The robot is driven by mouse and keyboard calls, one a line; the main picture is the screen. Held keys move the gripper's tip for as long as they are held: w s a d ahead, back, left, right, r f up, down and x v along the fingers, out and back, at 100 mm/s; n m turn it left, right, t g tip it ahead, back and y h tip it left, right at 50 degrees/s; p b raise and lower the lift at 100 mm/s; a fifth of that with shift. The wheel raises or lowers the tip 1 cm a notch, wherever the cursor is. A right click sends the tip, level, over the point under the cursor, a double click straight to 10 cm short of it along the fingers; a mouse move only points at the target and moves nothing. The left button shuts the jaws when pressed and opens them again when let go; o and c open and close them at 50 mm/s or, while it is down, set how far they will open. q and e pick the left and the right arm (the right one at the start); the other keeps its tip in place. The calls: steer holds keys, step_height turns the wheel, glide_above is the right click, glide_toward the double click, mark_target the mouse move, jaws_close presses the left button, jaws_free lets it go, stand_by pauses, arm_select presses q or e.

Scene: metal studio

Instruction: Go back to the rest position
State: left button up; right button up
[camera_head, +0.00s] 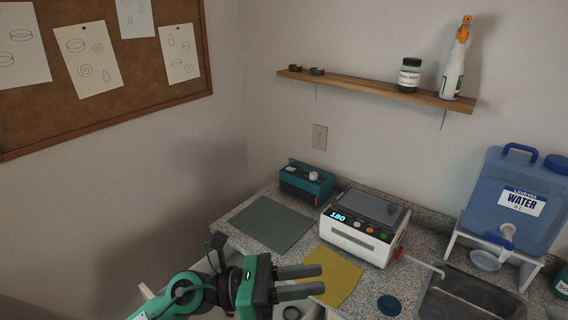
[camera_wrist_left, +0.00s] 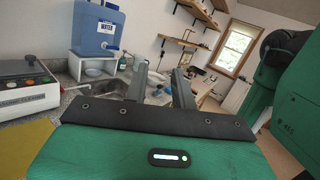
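My left gripper (camera_head: 302,281) reaches in from the lower left in the head view. Its two grey fingers are apart with nothing between them, and they stand above or in front of a yellow cloth (camera_head: 338,275) on the counter. In the left wrist view the left gripper (camera_wrist_left: 160,82) also shows its fingers spread and empty, pointing towards the sink side. My right gripper is not in the head view. A green arm part of mine (camera_wrist_left: 285,100) fills the right side of the left wrist view; no right fingers show there.
A white device (camera_head: 362,230) with a display reading 180 stands on the speckled counter. Beside it are a teal device (camera_head: 306,183), a grey mat (camera_head: 271,224), a dark blue lid (camera_head: 389,305), a sink (camera_head: 470,298) and a blue water container (camera_head: 512,205). A wooden shelf (camera_head: 375,90) hangs above.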

arm_select(q)
steer(key=w+a+n+t+y, duration=0.4)
steer(key=a+n+t, duration=0.2)
steer(key=n+t, duration=0.6)
steer(key=w+a+n+t+y, duration=0.45)
steer(key=n+t, duration=0.25)
steer(key=n, duration=0.8)
steer(key=s+a+f+n+g+y, duration=0.3)
steer(key=a+f+n+g+y, duration=0.1)
steer(key=a+f+n+y, duration=0.9)
steer(key=s+a+f+n+g+h, duration=0.25)
steer(key=s+f+n+g, duration=0.8)
steer(key=s+f, duration=0.8)
step_height(320, 180, down, 34)
steer(key=s+g+b, duration=0.2)
steer(key=g+b, duration=0.1)
steer(key=b, duration=0.2)
steer(key=s+a+f+b, duration=0.2)
steer(key=s+f, duration=0.8)
steer(key=f, duration=0.3)
steer(key=s+a+f+y+b, duration=0.1)
steer(key=s+f+b, duration=0.2)
steer(key=s+f, duration=0.7)
step_height(320, 180, down, 3)
steer(key=shift+a+r+m+g, duration=0.1)
steer(key=shift+a+m+g, duration=0.25)
steer(key=shift+m+g, duration=0.1)
